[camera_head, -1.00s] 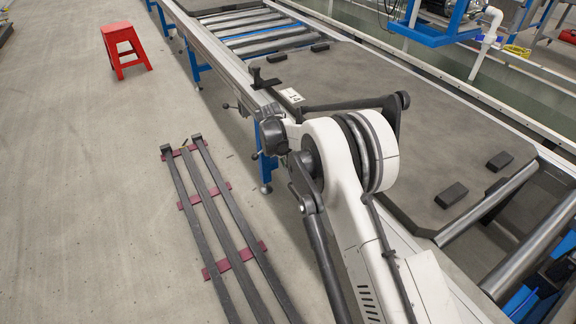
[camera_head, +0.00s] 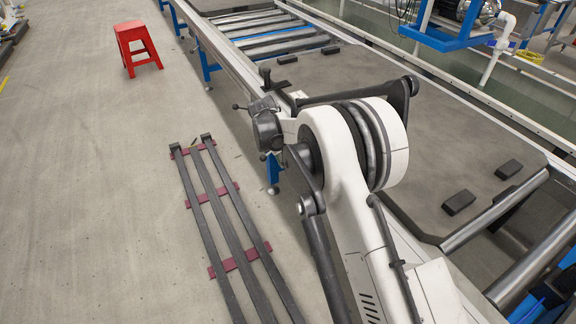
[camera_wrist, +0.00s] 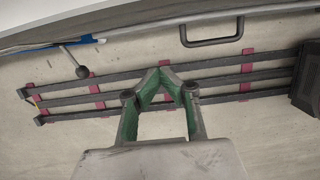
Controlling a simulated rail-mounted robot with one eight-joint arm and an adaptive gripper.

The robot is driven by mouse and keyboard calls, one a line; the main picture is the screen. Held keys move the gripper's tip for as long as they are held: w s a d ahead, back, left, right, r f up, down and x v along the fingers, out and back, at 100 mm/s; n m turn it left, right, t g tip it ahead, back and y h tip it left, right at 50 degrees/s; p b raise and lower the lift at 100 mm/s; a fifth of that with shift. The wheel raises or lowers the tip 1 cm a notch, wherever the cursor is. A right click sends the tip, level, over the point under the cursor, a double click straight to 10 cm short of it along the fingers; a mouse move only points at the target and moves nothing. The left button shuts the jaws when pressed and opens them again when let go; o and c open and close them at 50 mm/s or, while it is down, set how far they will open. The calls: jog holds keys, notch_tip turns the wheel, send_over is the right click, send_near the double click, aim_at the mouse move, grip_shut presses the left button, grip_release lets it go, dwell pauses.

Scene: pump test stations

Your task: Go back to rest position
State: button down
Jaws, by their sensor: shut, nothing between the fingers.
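My gripper (camera_wrist: 160,78) shows in the wrist view with its green-sided fingers meeting at the tips, shut and empty. It is over the floor, in front of long dark rails (camera_wrist: 220,82) on red cross-pieces. In the head view my white and grey arm reaches up from the bottom, folded at a large round joint beside the conveyor. I cannot make out the fingers in the head view.
The conveyor (camera_head: 300,65) carries a dark plate (camera_head: 440,135) with small black blocks. The rails (camera_head: 225,215) lie on the floor left of it. A red stool (camera_head: 138,46) stands at the upper left.

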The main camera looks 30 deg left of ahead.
jog(key=shift+p+v, duration=0.6)
jog(key=shift+v, duration=2.1)
